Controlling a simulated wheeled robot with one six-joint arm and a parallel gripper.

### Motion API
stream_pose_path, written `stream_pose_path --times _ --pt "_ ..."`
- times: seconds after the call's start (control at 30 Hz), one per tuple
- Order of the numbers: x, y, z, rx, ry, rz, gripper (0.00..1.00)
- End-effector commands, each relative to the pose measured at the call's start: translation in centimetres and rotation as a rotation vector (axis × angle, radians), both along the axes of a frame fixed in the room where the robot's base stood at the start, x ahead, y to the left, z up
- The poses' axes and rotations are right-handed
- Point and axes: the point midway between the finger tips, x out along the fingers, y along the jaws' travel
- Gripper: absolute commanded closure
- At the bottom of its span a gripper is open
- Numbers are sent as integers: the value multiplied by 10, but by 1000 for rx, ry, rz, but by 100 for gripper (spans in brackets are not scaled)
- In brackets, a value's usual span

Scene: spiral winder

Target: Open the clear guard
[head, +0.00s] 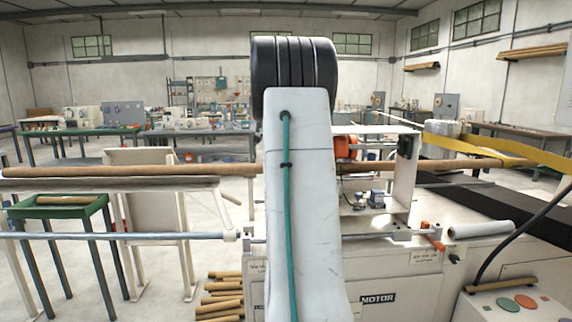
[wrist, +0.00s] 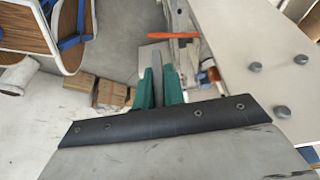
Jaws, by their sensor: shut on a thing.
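My gripper (wrist: 160,86) has two green fingers that show at the middle of the wrist view, close together. A narrow grey piece lies between them, and they are shut on it. The winder (head: 405,285) stands behind and to the right of my arm. A white open-fronted housing (head: 385,131) with an orange part (head: 345,147) sits on top of it.
A long brown tube (head: 110,171) and a thinner grey rod (head: 120,236) run across at left. A green stand (head: 55,211) is at far left. Yellow belts (head: 480,150) and a control box with buttons (head: 515,303) are at right. Brown tubes (head: 220,298) lie low beside the machine.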

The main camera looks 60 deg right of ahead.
Motion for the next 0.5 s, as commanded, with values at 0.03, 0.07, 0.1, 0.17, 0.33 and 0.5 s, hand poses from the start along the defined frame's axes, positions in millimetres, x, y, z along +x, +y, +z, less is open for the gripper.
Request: stream_pose_path --times 0.03,0.07,0.1,0.17,0.33,0.5 --pt "-1 -3 1 -3 -2 -2 100" --pt "-1 -4 1 -2 -2 -4 100" --pt "-2 -5 1 -3 -2 -5 100" --pt "-2 -6 2 -3 -2 -7 100" --pt "-2 -8 2 -4 -2 -8 100" --pt "-2 -8 2 -4 -2 -8 100"
